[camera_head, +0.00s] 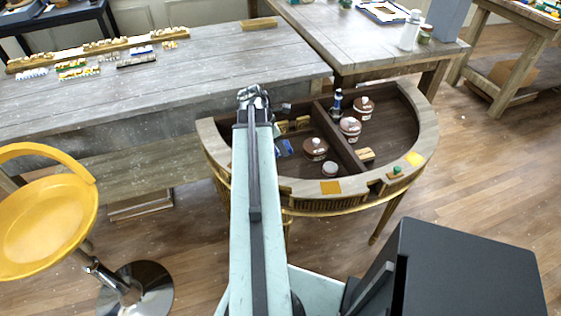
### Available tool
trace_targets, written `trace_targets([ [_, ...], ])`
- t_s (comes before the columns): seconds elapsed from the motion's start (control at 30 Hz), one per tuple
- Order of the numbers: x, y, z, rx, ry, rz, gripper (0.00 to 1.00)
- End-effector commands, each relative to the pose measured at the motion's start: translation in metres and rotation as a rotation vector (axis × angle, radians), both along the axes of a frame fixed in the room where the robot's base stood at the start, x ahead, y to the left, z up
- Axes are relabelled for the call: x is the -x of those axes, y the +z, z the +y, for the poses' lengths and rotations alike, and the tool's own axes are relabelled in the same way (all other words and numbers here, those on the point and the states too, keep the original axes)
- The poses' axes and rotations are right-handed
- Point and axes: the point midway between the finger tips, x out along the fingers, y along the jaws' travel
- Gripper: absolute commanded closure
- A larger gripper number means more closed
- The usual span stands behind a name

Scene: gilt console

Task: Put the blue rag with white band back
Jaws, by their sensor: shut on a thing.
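My arm reaches away over the half-round gilt console (310,186), whose open top is a dark divided well. My gripper (254,97) is at the arm's far end, by the well's back left edge; its fingertips are hidden. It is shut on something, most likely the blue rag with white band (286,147). Blue cloth shows just right of my arm, low in the left compartment; my arm covers the rest. I cannot tell whether the cloth touches the well's floor.
Brown-and-white jars (315,149) stand in the well beside a dark divider (340,138). A yellow patch (331,188) and a small green item (397,170) lie on the rim. A grey workbench (130,95) adjoins the back left; a yellow stool (45,215) stands left.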

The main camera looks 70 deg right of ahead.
Motion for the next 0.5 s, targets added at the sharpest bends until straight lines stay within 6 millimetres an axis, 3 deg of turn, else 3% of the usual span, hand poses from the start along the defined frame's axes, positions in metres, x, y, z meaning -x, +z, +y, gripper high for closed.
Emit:
trace_targets([
  [0.13,0.0,-0.006,0.0,0.0,0.0,0.0,0.82],
  [0.33,0.0,-0.039,0.0,0.0,0.0,0.0,0.82],
  [0.5,0.0,-0.037,0.0,0.0,-0.001,0.0,0.82],
])
